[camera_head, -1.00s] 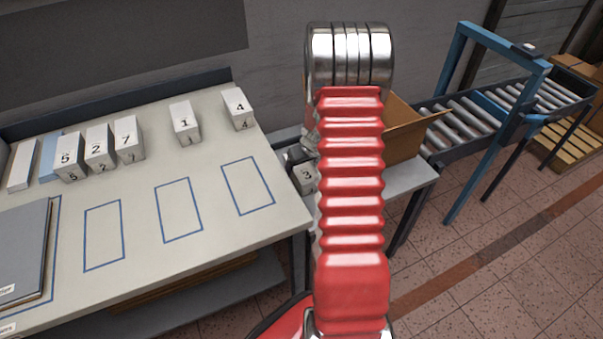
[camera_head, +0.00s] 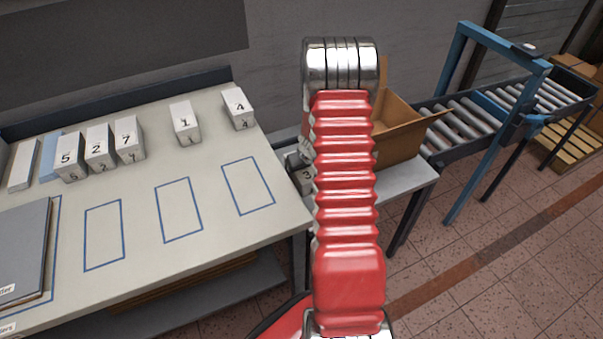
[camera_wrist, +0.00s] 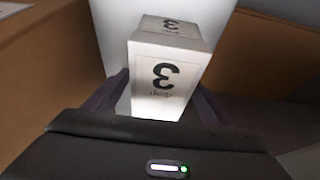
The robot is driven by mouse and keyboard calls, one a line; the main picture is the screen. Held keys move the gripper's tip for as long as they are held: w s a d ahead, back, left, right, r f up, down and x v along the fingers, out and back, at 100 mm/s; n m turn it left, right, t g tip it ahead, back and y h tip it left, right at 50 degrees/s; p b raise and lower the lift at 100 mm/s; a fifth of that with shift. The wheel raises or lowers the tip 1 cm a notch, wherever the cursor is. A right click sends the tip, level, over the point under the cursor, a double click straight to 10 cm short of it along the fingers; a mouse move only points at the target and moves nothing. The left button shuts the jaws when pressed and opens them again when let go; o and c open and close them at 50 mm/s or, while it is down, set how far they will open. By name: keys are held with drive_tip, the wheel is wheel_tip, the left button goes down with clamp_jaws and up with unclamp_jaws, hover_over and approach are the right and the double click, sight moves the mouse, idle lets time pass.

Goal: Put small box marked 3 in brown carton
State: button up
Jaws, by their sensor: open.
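The jaws are open; contact with the box cannot be told. The brown carton (camera_head: 400,130) stands open on the grey side table, partly hidden behind my arm. Brown surfaces, likely carton walls, flank the box in the wrist view. My gripper is mostly hidden in the head view.
The pale table (camera_head: 130,245) at left holds boxes marked 5 (camera_head: 67,160), 2 (camera_head: 98,150), 7 (camera_head: 127,142), 1 (camera_head: 184,124) and 4 (camera_head: 237,107). A grey folder (camera_head: 22,250) lies there. A roller conveyor (camera_head: 470,125) with a blue frame stands at right.

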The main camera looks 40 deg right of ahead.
drive_tip(key=c, duration=1.4)
drive_tip(key=shift+o, duration=0.2)
drive_tip(key=shift+r, duration=0.1)
wheel_tip(320, 180, up, 10)
drive_tip(key=shift+f, duration=0.1)
